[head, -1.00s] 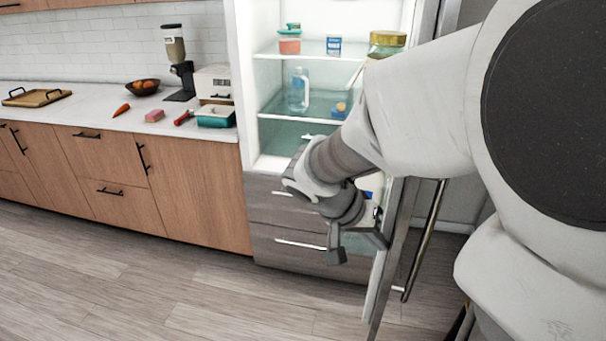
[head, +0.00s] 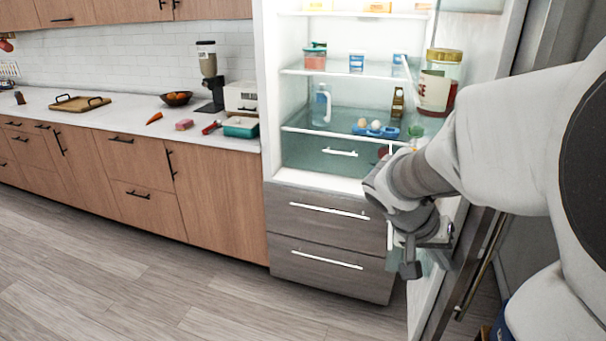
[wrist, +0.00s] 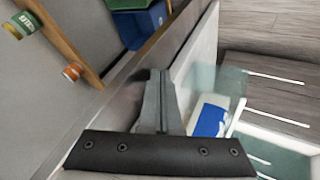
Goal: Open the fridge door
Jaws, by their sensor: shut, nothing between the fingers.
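The fridge (head: 277,120) stands open, with its lit shelves and two lower grey drawers (head: 320,212) in view. Its door (head: 425,300) is swung out to the right, partly hidden behind my arm. The door's long handle (head: 482,265) is on the outer side, to the right. My gripper (head: 410,270) is shut and empty at the inner side of the door, low beside the drawers. In the wrist view the closed fingers (wrist: 158,80) lie close to the door edge (wrist: 195,62); I cannot tell if they touch. A white and blue carton (wrist: 208,118) shows beyond them.
A counter (head: 100,108) with a cutting board, bowl, carrot and coffee machine runs along the left. The floor (head: 150,290) in front of it is clear. In the wrist view, blue and green containers (wrist: 145,22) and a wooden board with cans (wrist: 60,40) are behind the door.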

